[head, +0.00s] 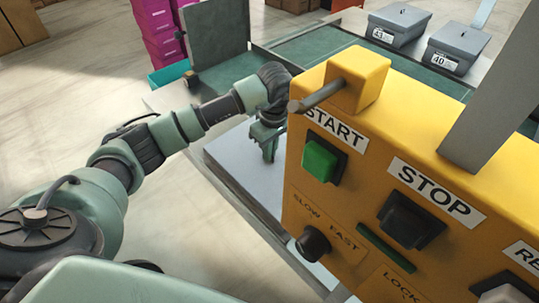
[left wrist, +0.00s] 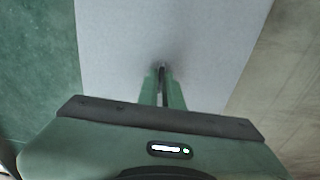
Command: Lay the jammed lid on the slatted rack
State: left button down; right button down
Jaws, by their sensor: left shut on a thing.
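My left gripper (head: 268,150) points down over a smooth pale grey surface (head: 230,158), partly hidden behind the yellow control box. In the left wrist view the fingers (left wrist: 162,85) are closed together on a small dark piece (left wrist: 162,68) against that pale surface (left wrist: 200,40). I cannot tell whether this piece is part of the jammed lid, or whether the pale surface is the lid itself. No slats show on it, and I cannot make out the slatted rack. My right gripper is out of view.
A yellow control box (head: 350,205) with START and STOP buttons fills the right foreground, close beside my left gripper. Grey lidded boxes marked 43 (head: 398,24) and 40 (head: 455,48) stand on the green line behind. Magenta boxes (head: 160,30) are stacked at the back. Open floor lies left.

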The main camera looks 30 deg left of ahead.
pick_arm(q)
notch_tip(320, 180, down, 2)
jog(key=shift+f, duration=0.15)
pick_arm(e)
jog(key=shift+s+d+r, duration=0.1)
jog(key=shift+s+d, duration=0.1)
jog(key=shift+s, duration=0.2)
pick_arm(q)
jog(key=c, duration=2)
grip_release()
jog(key=shift+f, duration=0.15)
jog(key=o, duration=0.4)
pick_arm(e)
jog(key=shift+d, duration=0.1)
